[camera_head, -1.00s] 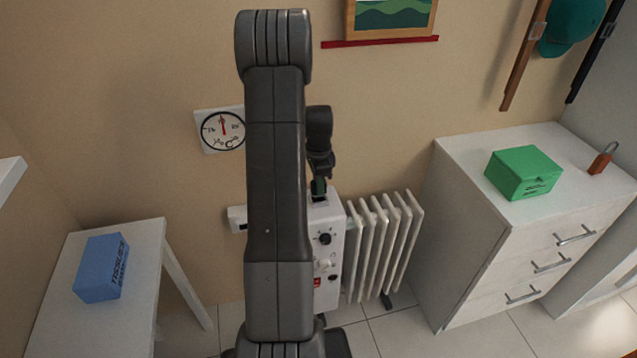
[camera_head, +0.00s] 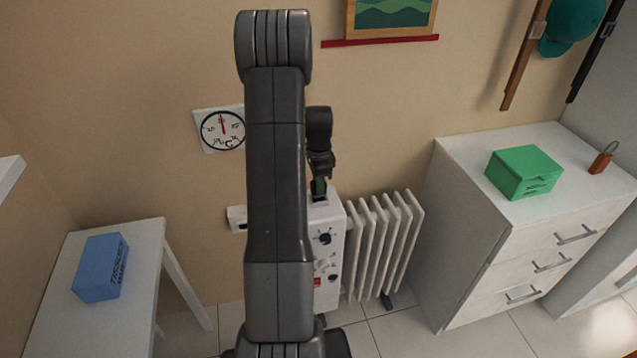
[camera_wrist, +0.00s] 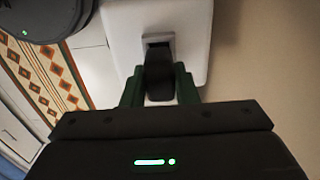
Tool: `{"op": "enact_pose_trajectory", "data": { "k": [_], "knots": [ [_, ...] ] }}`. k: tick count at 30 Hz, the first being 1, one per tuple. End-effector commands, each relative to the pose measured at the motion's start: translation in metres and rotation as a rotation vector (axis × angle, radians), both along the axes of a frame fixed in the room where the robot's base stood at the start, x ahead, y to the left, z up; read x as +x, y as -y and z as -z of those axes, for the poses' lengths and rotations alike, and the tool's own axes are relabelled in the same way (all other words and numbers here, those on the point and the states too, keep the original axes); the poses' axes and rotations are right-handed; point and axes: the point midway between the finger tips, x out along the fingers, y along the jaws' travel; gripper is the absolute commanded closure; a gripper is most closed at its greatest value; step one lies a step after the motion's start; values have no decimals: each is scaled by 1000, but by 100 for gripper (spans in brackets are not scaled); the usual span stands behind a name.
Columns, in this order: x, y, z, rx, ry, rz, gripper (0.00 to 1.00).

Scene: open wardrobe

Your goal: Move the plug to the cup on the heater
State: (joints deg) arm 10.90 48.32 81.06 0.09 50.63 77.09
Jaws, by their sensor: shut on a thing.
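My gripper (camera_wrist: 159,76) has green fingers that are shut on a dark plug (camera_wrist: 158,88) in the wrist view. The plug's far end is at a grey square-rimmed opening (camera_wrist: 158,40) in the heater's white top, which may be the cup. I cannot tell how deep the plug sits. In the head view my gripper (camera_head: 318,188) points down at the top of the heater's white control box (camera_head: 324,225). My arm covers the left part of the heater there, and the plug is hard to make out.
The heater's ribs (camera_head: 385,240) stand right of the control box. A white drawer unit (camera_head: 470,240) with a green box (camera_head: 524,172) and a padlock (camera_head: 603,158) stands at the right. A white table (camera_head: 60,320) with a blue box (camera_head: 101,267) is at the left. The wall is close behind.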

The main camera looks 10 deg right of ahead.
Motion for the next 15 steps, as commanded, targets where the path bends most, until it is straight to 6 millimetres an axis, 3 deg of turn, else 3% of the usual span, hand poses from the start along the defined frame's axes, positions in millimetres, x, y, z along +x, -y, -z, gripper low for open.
{"op": "enact_pose_trajectory", "data": {
  "k": [15],
  "knots": [
    [0,0,14,0,0,0,100]
  ]
}}
